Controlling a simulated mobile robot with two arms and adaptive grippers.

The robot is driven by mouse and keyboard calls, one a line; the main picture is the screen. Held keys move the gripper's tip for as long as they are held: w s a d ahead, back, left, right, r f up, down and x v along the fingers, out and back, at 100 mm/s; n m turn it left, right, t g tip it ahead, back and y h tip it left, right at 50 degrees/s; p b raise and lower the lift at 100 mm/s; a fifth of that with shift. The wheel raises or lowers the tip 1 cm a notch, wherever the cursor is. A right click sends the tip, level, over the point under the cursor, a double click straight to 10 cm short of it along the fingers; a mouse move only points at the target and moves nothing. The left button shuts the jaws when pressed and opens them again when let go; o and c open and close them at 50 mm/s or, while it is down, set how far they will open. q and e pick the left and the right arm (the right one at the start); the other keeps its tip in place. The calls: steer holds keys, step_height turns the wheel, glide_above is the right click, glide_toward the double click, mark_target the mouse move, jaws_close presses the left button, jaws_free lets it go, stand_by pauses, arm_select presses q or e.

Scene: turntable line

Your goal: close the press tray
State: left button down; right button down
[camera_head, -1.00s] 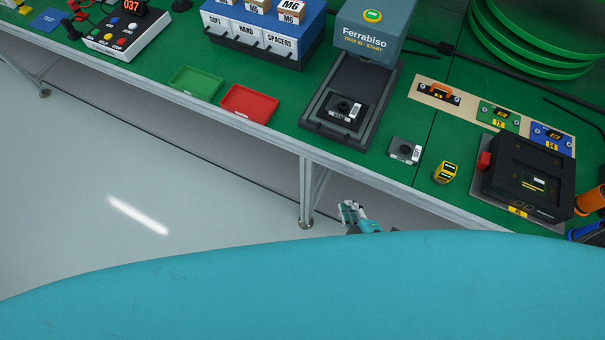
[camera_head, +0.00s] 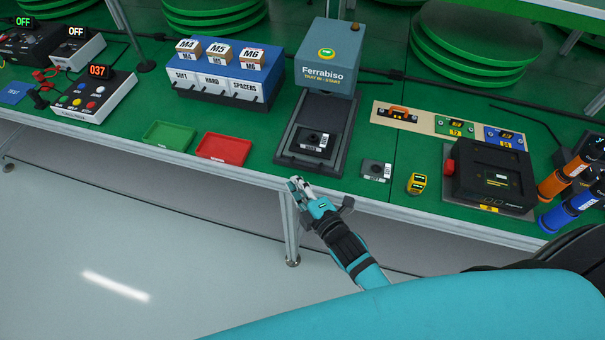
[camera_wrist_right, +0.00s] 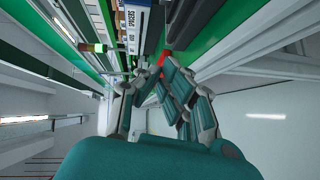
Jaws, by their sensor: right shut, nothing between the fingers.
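The press (camera_head: 328,62), grey-blue and marked "Ferrabiso", stands at the back middle of the green bench in the head view. Its dark tray (camera_head: 292,158) sticks out toward the bench's front edge. A black part (camera_head: 315,138) with a round knob and a white label sits on the tray. My right gripper (camera_head: 296,186) is just in front of the bench edge, below the tray's front end and apart from it. Its fingers are together and empty. In the right wrist view the gripper's fingers (camera_wrist_right: 165,85) point along the bench edge. My left gripper is not in view.
A red tray (camera_head: 224,149) and a green tray (camera_head: 169,135) lie left of the press tray. A small grey block (camera_head: 377,170), a yellow device (camera_head: 417,183) and a black tester (camera_head: 490,172) stand to its right. A blue dispenser (camera_head: 228,75) stands further left.

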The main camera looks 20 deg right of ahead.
mark_target(303, 146)
steer(key=shift+w+d+f, duration=0.2)
steer(key=shift+w+d, duration=0.35)
steer(key=shift+w, duration=0.1)
steer(key=shift+w+d+f, duration=0.2)
steer(key=shift+w+d, duration=0.3)
steer(key=shift+w, duration=0.15)
steer(key=w+d, duration=0.1)
steer(key=w, duration=0.1)
steer(key=w+d, duration=0.2)
steer(key=w+d+b, duration=0.1)
steer(key=w, duration=0.1)
steer(key=shift+w+d, duration=0.15)
steer(key=shift+w, duration=0.05)
